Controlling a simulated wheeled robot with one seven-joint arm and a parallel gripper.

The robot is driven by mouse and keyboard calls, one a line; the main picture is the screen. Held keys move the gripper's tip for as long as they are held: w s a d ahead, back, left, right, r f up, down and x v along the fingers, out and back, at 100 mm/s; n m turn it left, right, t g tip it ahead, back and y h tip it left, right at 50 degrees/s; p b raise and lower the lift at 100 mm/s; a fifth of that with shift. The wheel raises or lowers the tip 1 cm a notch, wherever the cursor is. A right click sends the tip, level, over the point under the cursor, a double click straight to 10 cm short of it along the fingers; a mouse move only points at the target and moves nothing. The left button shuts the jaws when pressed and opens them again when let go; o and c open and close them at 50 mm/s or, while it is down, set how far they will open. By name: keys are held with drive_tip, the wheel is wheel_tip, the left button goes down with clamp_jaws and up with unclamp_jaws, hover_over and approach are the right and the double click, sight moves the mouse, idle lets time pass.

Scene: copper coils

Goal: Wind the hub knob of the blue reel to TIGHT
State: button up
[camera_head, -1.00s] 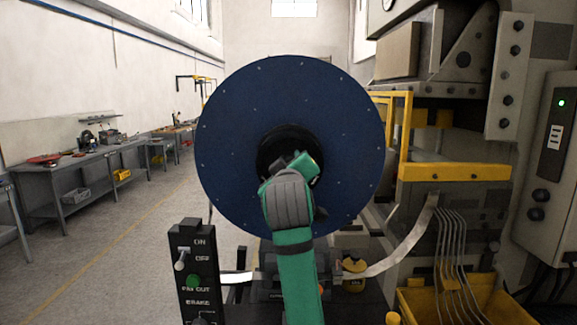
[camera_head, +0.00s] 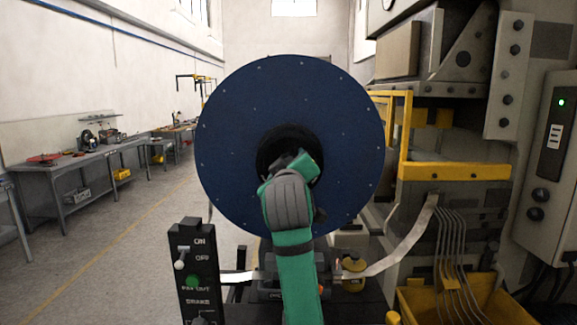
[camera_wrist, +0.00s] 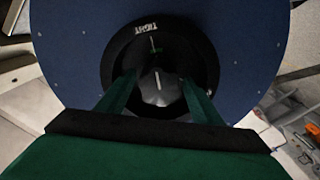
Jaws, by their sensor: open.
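The blue reel (camera_head: 235,110) stands upright in front of me, its round face towards me. Its black hub (camera_head: 268,150) is partly hidden by my green arm in the head view. In the wrist view, the dark hub knob (camera_wrist: 152,62) sits inside a black ring with the white word TIGHT (camera_wrist: 146,28) at its upper edge. A white line on the knob points up, tilted slightly, roughly towards a small green mark below TIGHT. My gripper (camera_wrist: 158,82) is open, with one finger on each side of the knob. Whether the fingers touch it, I cannot tell.
A black switch panel (camera_head: 193,270) stands at the lower left of the reel. A metal strip (camera_head: 400,250) runs to the right, near a yellow bin (camera_head: 480,300) and a yellow guard rail (camera_head: 455,171). Grey workbenches (camera_head: 80,165) line the left wall, with open floor before them.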

drive_tip(key=s, duration=1)
drive_tip(key=shift+s, duration=0.2)
drive_tip(key=shift+f, duration=0.1)
